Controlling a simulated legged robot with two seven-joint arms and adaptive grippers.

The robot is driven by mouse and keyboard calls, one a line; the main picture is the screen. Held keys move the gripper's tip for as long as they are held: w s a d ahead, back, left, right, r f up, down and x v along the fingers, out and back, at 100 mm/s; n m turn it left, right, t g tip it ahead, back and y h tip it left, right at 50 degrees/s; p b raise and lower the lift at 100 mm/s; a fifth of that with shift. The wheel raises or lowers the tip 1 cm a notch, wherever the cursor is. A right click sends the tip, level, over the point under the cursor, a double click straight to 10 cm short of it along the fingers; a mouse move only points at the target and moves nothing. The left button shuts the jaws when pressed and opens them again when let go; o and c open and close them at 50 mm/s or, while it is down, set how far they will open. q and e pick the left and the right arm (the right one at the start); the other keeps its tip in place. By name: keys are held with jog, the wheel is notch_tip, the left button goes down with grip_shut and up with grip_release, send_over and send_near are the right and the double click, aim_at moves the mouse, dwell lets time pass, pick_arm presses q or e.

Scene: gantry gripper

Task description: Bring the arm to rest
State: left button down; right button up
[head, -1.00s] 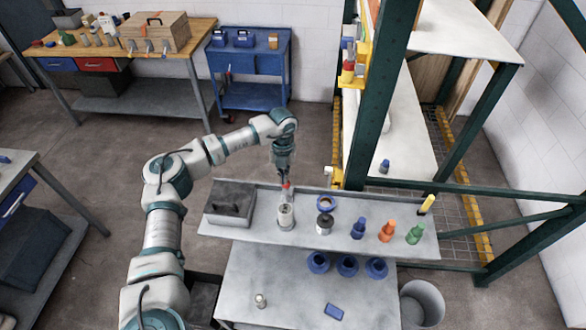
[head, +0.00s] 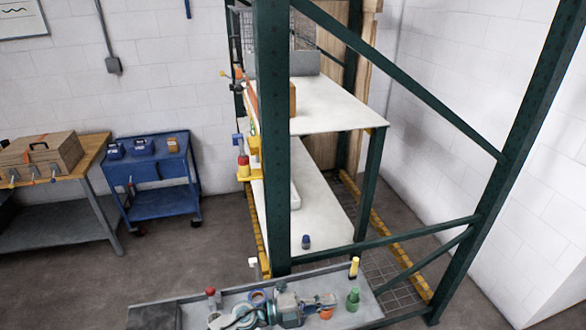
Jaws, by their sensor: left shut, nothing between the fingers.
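My left arm (head: 245,318) shows at the bottom edge, low in the view, in front of the grey bench shelf (head: 372,311). My left gripper (head: 331,299) points to the right and is shut and empty. It overlaps the top of the orange bottle (head: 327,313) in the picture; I cannot tell whether they touch. The green bottle (head: 353,300) stands just right of the fingertips. My right gripper is not in view.

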pick_arm(q)
jog(key=w+a+r+n+t+y, duration=0.1)
jog(key=w+a+n+t+y, duration=0.2)
jog(key=n+t, duration=0.45)
jog(key=w+a+n+t+y, duration=0.1)
jog(key=a+n+t+y, duration=0.1)
jog(key=a+n+t, duration=0.5)
jog(key=s+a+f+n+g+y, duration=0.2)
jog(key=a+f+n+y, duration=0.7)
jog(key=f+n+y, duration=0.2)
jog(key=s+a+f+n+g+y, duration=0.1)
jog(key=s+a+f+g, duration=0.35)
jog(key=s, duration=0.45)
jog(key=s+a+f+n+g+y, duration=0.1)
jog(key=s+a+f+n+g, duration=0.15)
jog(key=s+f, duration=0.45)
jog(key=s+a+f+g, duration=0.4)
jog(key=s+f+g, duration=0.1)
jog(key=s, duration=0.5)
notch_tip(320, 180, down, 32)
jog(key=s+g+b, duration=0.1)
jog(key=s+b, duration=0.1)
jog(key=b, duration=0.3)
jog(key=s+a+f+g+b, duration=0.1)
jog(key=s+a+f+b, duration=0.2)
jog(key=s+f, duration=1.4)
notch_tip(320, 180, down, 3)
jog(key=shift+s+r+y+b, duration=0.2)
jog(key=shift+s+y+b, duration=0.1)
jog(key=shift+b, duration=0.4)
